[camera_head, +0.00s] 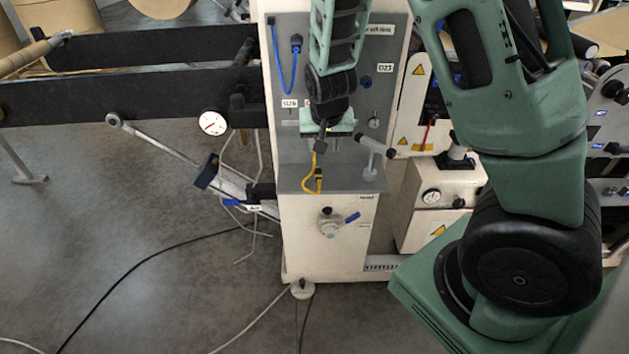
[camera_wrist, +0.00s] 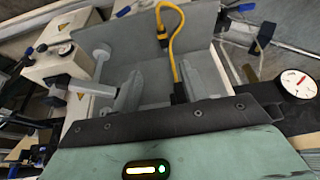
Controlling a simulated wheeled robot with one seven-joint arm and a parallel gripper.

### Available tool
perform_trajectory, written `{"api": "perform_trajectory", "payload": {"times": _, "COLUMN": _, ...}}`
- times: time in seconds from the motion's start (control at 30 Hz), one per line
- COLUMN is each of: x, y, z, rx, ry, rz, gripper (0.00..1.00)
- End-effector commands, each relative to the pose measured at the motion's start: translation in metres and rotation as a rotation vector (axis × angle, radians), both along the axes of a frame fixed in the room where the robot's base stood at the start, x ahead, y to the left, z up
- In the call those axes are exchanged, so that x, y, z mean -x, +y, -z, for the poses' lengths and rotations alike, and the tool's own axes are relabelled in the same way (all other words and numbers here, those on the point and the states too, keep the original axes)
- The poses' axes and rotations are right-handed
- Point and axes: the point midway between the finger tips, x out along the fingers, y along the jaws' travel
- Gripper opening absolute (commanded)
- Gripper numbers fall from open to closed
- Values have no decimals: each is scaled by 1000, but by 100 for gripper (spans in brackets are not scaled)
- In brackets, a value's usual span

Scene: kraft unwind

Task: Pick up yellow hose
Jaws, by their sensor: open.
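In the wrist view the hose (camera_wrist: 172,45) arches up, with dark connectors at both ends. My gripper (camera_head: 328,139) is open at the hose's upper end in the head view. In the wrist view the nearer hose connector lies between the spread grey fingers of my gripper (camera_wrist: 160,88), closer to the right one. I cannot tell whether a finger touches it. My gripper partly hides the hose's upper end in the head view.
A blue hose (camera_head: 284,65) hangs on the upper left of the panel. A grey T-shaped handle (camera_head: 374,147) sticks out just right of my gripper. A pressure gauge (camera_head: 212,122) and a slanted metal arm (camera_head: 165,145) stand left.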

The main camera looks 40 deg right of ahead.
Motion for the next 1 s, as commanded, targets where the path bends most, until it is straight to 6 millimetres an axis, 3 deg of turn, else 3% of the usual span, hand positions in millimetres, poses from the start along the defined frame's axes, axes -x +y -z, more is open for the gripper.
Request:
{"api": "perform_trajectory", "payload": {"times": 0.1, "x": -7, "y": -7, "z": 26, "rx": 0, "ry": 6, "rz": 4, "gripper": 44}}
{"api": "perform_trajectory", "payload": {"times": 0.33, "x": -22, "y": -14, "z": 67, "rx": -1, "ry": 5, "rz": 1, "gripper": 44}}
{"api": "perform_trajectory", "payload": {"times": 0.73, "x": -33, "y": -17, "z": 95, "rx": 0, "ry": 4, "rz": -2, "gripper": 44}}
{"api": "perform_trajectory", "payload": {"times": 1.0, "x": -43, "y": -18, "z": 127, "rx": 0, "ry": 5, "rz": 0, "gripper": 44}}
